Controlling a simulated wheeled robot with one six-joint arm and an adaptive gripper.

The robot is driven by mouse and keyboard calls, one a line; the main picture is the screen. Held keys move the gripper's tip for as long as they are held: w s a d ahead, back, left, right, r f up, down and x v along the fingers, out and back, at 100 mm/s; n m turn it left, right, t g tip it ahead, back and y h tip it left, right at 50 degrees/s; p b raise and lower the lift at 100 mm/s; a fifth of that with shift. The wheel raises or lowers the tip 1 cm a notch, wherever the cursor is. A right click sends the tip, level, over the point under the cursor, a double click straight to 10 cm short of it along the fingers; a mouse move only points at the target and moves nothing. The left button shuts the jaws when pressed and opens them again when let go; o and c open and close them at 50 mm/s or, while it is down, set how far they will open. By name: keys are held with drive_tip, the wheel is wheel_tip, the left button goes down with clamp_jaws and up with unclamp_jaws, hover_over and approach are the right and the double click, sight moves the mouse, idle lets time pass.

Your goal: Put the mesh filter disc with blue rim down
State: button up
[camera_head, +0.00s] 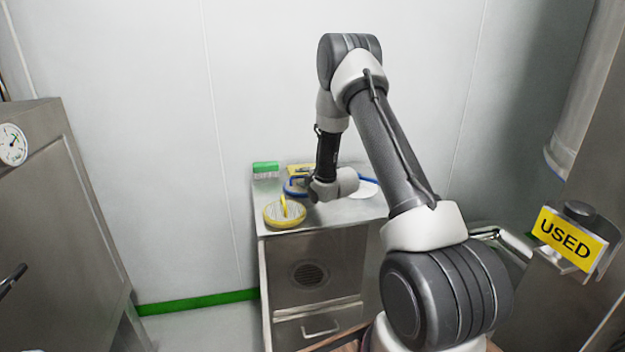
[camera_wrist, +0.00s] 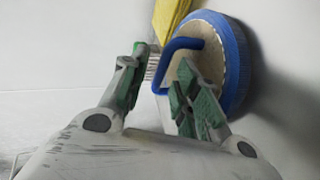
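The mesh filter disc with blue rim (camera_wrist: 233,62) shows in the wrist view, with a pale face and a blue bent handle (camera_wrist: 183,44). In the head view, blue parts (camera_head: 291,192) show on the steel bench top beside my gripper, which hides much of that area. My gripper (camera_wrist: 163,68) has its green-padded fingers spread. The handle is in the gap between the fingertips, with no clear grip on it. Whether the disc rests fully on the bench cannot be told.
A yellow-rimmed mesh disc (camera_head: 285,214) lies at the bench's (camera_head: 340,213) front left. A green-and-white block (camera_head: 265,169) and a yellow item (camera_head: 298,170) sit at the back. A white round piece (camera_head: 364,190) lies right of my gripper. A yellow "USED" sign (camera_head: 570,239) stands at right.

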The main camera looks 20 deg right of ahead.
drive_tip(key=v, duration=0.8)
drive_tip(key=shift+s, duration=0.1)
drive_tip(key=shift+s+r, duration=0.25)
drive_tip(key=shift+s, duration=0.05)
drive_tip(key=s+r+m+g+h, duration=0.2)
drive_tip(key=s+r+m+g, duration=0.2)
drive_tip(key=s+r+m, duration=0.75)
drive_tip(key=s+a+r+m+g, duration=0.2)
drive_tip(key=s+r, duration=0.1)
drive_tip(key=s, duration=0.7)
drive_tip(key=s+a+r+m+g, duration=0.1)
drive_tip(key=s+r, duration=0.3)
drive_tip(key=s, duration=0.6)
drive_tip(key=s+a+r+m+g, duration=0.2)
drive_tip(key=s+r+m, duration=0.1)
drive_tip(key=s, duration=0.7)
drive_tip(key=shift+s+a+r+g, duration=0.4)
